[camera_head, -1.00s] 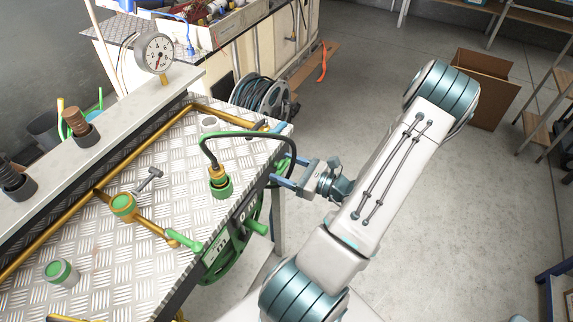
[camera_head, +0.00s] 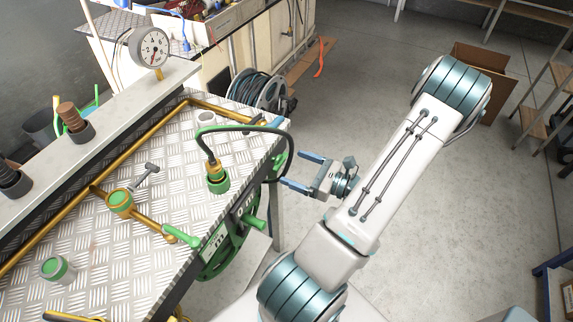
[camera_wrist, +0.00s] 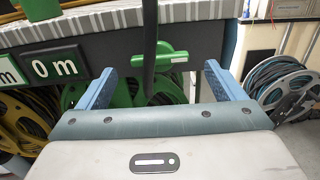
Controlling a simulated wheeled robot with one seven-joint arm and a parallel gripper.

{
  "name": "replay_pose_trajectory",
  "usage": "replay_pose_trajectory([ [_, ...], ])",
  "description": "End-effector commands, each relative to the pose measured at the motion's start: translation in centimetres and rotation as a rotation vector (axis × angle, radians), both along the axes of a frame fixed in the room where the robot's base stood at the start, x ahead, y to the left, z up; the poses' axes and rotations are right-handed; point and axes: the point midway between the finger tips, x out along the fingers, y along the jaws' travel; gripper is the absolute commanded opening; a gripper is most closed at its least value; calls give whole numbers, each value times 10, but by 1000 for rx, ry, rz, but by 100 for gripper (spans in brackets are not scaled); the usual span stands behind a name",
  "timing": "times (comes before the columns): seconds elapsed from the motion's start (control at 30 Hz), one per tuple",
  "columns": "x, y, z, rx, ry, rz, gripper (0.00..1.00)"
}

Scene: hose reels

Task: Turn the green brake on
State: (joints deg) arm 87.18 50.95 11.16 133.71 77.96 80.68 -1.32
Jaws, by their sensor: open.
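The green brake handle (camera_wrist: 170,58) sits on the dark front panel of the bench, right of the "0 m" display, in the wrist view. It lies roughly across, with a pale label strip on it. A black hose (camera_wrist: 150,45) hangs in front of its left part and hides some of it. My gripper (camera_head: 292,169) is open and empty, off the bench's front edge in the head view. In the wrist view its blue fingers (camera_wrist: 160,72) stand apart below the handle in the picture, and no contact shows. The handle is hard to make out in the head view.
The black hose (camera_head: 245,128) loops from a green-collared fitting (camera_head: 217,178) over the bench edge. A green reel (camera_head: 215,262) is under the front edge. The "0 m" display (camera_wrist: 52,66) is left of the handle.

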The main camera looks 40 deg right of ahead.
Motion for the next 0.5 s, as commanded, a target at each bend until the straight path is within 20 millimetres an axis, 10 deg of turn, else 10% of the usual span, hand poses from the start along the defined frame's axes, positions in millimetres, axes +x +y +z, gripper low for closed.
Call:
replay_pose_trajectory([
  [0.5,-83,-34,-1,1,0,0,89],
])
